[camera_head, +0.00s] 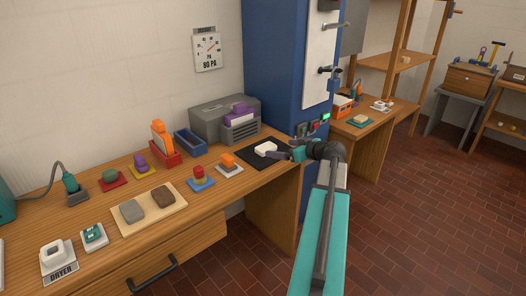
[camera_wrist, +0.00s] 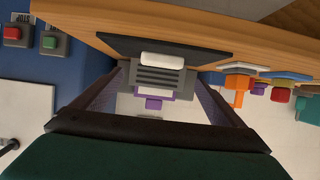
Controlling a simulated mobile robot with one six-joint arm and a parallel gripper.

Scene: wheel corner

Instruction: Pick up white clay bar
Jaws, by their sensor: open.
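The white clay bar (camera_head: 266,148) lies on a black mat (camera_head: 251,157) at the right end of the wooden workbench. In the wrist view the bar (camera_wrist: 162,60) shows ahead, centred between the two fingers, with the dark mat (camera_wrist: 118,44) beside it. My gripper (camera_head: 281,153) is at the bench's right end, just right of the bar. In the wrist view my gripper (camera_wrist: 157,74) is open, with nothing between its fingers. I cannot tell the exact gap between fingertips and bar.
A grey machine (camera_head: 208,118) with a purple block stands behind the mat. A blue cabinet (camera_head: 283,70) rises just behind my gripper. An orange block on a white pad (camera_head: 229,168) sits left of the mat. Several coloured blocks and a board with two lumps (camera_head: 150,208) lie further left.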

